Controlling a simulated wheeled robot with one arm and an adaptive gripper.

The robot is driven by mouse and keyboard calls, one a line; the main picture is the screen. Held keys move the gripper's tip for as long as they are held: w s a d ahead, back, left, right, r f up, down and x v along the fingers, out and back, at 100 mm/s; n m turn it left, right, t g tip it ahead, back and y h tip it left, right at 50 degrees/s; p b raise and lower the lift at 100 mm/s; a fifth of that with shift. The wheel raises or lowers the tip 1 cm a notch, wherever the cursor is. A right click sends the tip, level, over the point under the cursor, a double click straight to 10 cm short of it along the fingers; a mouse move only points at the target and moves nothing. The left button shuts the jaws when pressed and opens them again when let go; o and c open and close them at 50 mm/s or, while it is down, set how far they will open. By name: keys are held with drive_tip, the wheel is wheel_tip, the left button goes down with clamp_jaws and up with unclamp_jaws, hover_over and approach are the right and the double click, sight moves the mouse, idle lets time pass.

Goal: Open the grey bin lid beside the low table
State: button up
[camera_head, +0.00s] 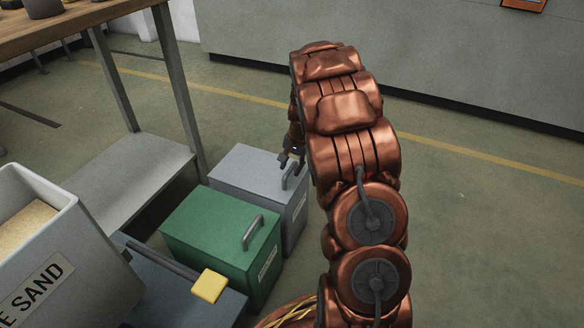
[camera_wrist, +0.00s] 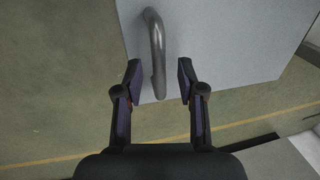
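The grey bin (camera_head: 255,178) stands on the floor behind the green bin, with its lid closed. A curved metal handle (camera_head: 292,172) rises from the lid near its right edge. In the wrist view the handle (camera_wrist: 156,50) runs down over the pale lid (camera_wrist: 220,40), its lower end between my fingers. My gripper (camera_head: 291,158) is over the lid at the handle, with its lower part partly hidden by my arm. In the wrist view my gripper (camera_wrist: 158,80) is open, one finger on each side of the handle, with gaps showing on both sides.
A green bin (camera_head: 215,225) with its own handle (camera_head: 252,232) sits directly in front. A sand box (camera_head: 75,265) and a yellow-ended lever (camera_head: 209,285) are at lower left. A wooden-topped table (camera_head: 100,12) with metal legs stands at upper left. Floor (camera_head: 460,200) on the right is clear.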

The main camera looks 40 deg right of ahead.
clamp_jaws()
idle(0.3)
idle(0.4)
